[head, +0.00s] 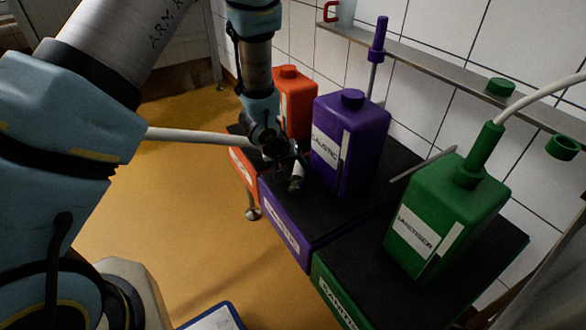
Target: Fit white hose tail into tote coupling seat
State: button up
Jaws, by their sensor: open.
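My gripper (293,168) is open, above the black top of the purple-fronted stand (283,228), left of the purple CAUSTIC container (347,145). A white hose (190,136) runs in from the left, from behind my arm, to my wrist, where it is lost from view. A small pale cylindrical piece (297,178) shows right at the fingers. I cannot tell whether it is the hose tail or whether it touches them. I cannot make out a coupling seat; my wrist and gripper cover that area.
An orange container (292,102) stands behind my wrist. A green container (445,218) with a white hose (545,88) from its cap stands at right, a thin grey rod (424,163) beside it. A metal rail (450,75) runs along the tiled wall. The yellow floor (190,220) is open at left.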

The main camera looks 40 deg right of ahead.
jog(key=p+v, duration=0.1)
jog(key=v, duration=1.1)
jog(key=shift+p, duration=0.35)
jog(key=shift+r, duration=0.1)
jog(key=w+a+r+n+t+y, duration=0.1)
jog(key=w+a+r+y, duration=0.15)
jog(key=w+a, duration=0.4)
jog(key=w+a+r+n+t+y, duration=0.1)
jog(key=w+a+r+n, duration=0.15)
jog(key=a, duration=0.75)
jog(key=s+a+r+n+g+y, duration=0.15)
jog(key=a+r, duration=0.25)
jog(key=a, duration=0.6)
jog(key=s+a+r+n+g, duration=0.1)
jog(key=s+a+r, duration=0.2)
jog(key=a, duration=0.7)
notch_tip(320, 180, up, 16)
jog(key=p, duration=1.5)
jog(key=shift+p, duration=0.3)
jog(key=shift+o, duration=0.5)
jog(key=shift+r+t, duration=0.15)
jog(key=shift+t, duration=0.1)
